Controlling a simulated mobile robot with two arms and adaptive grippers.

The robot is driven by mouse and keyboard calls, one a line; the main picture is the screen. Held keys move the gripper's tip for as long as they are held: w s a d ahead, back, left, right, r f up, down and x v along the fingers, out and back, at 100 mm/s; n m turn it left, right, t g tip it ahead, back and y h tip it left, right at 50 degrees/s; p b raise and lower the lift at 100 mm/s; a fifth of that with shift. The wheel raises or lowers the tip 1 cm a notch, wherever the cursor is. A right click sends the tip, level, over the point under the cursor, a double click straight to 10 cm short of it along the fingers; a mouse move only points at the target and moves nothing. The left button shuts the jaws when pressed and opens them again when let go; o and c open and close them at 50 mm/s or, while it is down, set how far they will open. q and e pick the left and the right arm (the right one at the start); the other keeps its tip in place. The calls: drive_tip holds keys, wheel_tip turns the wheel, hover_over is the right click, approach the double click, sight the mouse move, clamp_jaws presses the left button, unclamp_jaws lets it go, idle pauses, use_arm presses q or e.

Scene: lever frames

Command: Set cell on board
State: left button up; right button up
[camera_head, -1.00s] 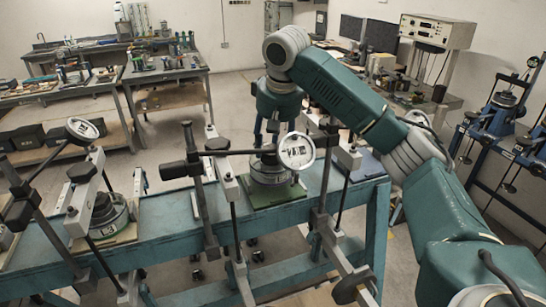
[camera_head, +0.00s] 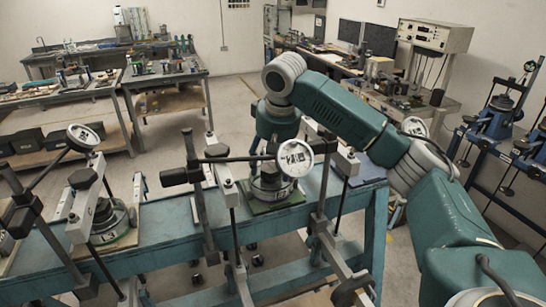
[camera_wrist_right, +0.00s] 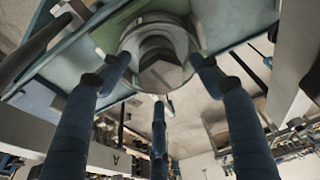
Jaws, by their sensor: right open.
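The cell (camera_head: 270,188) is a round grey metal pot in the middle of the bench. It sits on a small dark green board (camera_head: 292,200), partly hidden by a dial and lever parts. My right gripper (camera_head: 270,150) points down just above the cell; its fingers are mostly hidden in the head view. In the right wrist view its blue fingers (camera_wrist_right: 160,78) are spread open, with the cell (camera_wrist_right: 137,38) between and beyond them. Whether any finger touches the cell I cannot tell. My left gripper is not in view.
A dial gauge (camera_head: 295,158) on a lever arm stands close in front of my right gripper. Upright posts (camera_head: 195,190) flank the cell. Another cell (camera_head: 110,222) stands at the left of the bench. A blue board (camera_head: 370,172) lies at its right end.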

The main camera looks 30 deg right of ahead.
drive_tip(key=shift+r, duration=0.35)
drive_tip(key=b+v, duration=0.2)
drive_tip(key=v, duration=0.3)
drive_tip(key=shift+s+r, duration=0.1)
drive_tip(key=shift+r, duration=0.15)
drive_tip(key=v, duration=0.5)
drive_tip(key=shift+s+r, duration=0.15)
drive_tip(key=shift+r, duration=0.15)
